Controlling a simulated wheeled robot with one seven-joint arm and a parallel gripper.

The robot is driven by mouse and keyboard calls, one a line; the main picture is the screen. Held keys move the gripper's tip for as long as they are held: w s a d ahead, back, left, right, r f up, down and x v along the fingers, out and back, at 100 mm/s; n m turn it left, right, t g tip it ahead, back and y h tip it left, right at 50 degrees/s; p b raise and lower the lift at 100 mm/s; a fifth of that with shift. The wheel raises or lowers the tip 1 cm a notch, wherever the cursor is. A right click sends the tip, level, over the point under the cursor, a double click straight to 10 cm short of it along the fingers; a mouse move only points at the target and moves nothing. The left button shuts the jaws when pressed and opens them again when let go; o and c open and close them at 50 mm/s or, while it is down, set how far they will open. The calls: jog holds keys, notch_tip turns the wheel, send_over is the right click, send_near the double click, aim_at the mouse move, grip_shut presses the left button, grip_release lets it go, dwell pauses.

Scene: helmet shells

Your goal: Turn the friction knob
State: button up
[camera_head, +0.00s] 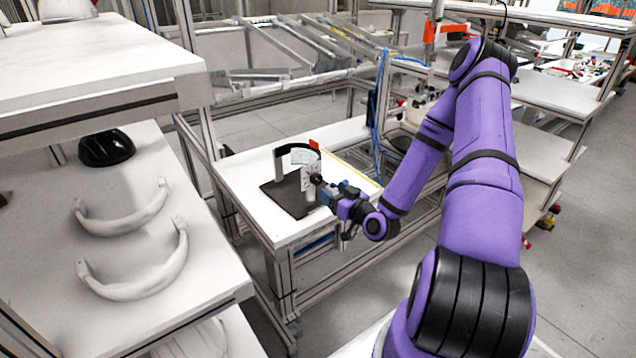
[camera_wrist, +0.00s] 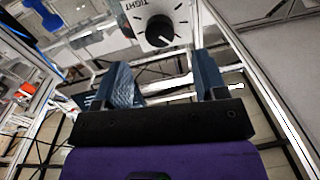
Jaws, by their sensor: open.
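The friction knob (camera_wrist: 159,31) is a round black knob on a white plate with the word TIGHT, at the top middle of the wrist view. In the head view the knob (camera_head: 317,180) is a small dark spot on the side of a white gauge fixture (camera_head: 304,160). The fixture stands on a dark base plate on the white table. My gripper (camera_wrist: 162,66) is open, its two blue fingers spread apart with nothing between them. In the picture the knob lies just beyond the fingertips. The gripper (camera_head: 326,190) is close to the knob in the head view; I cannot tell whether they touch.
The white table (camera_head: 250,200) has free room around the dark base plate (camera_head: 286,196). A shelf at left (camera_head: 165,270) holds white curved pieces (camera_head: 135,270) and a black shell (camera_head: 106,148). Metal rails and blue cables stand behind the table.

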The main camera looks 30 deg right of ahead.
aim_at(318, 181)
jog(key=w, duration=0.7)
jog(key=shift+w+a, duration=0.25)
jog(key=shift+a, duration=0.05)
jog(key=c, duration=0.9)
